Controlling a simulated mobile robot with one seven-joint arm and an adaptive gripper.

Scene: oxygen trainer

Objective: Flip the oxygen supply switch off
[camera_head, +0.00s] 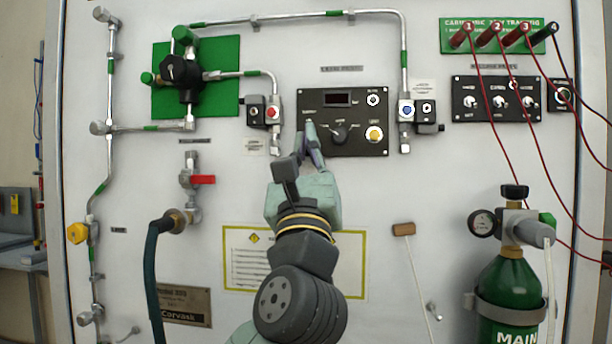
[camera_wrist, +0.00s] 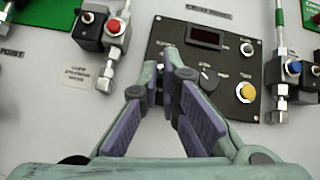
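A black control panel (camera_head: 360,142) is on the light wall board, with a small display, a black knob (camera_head: 339,134), a silver button and a yellow button. It also shows in the wrist view (camera_wrist: 225,62). My gripper (camera_head: 311,130) is at the panel's left part. In the wrist view its fingertips (camera_wrist: 160,66) are close together, with a narrow gap, over that left part. I cannot tell whether the fingertips touch the panel or hold anything.
A red-button valve (camera_head: 271,112) is just left of the panel, and a blue-button valve (camera_head: 406,110) is right of it. Another black panel with toggle switches (camera_head: 498,101) is farther right, with red cables hanging over it. A green cylinder (camera_head: 508,285) stands lower right.

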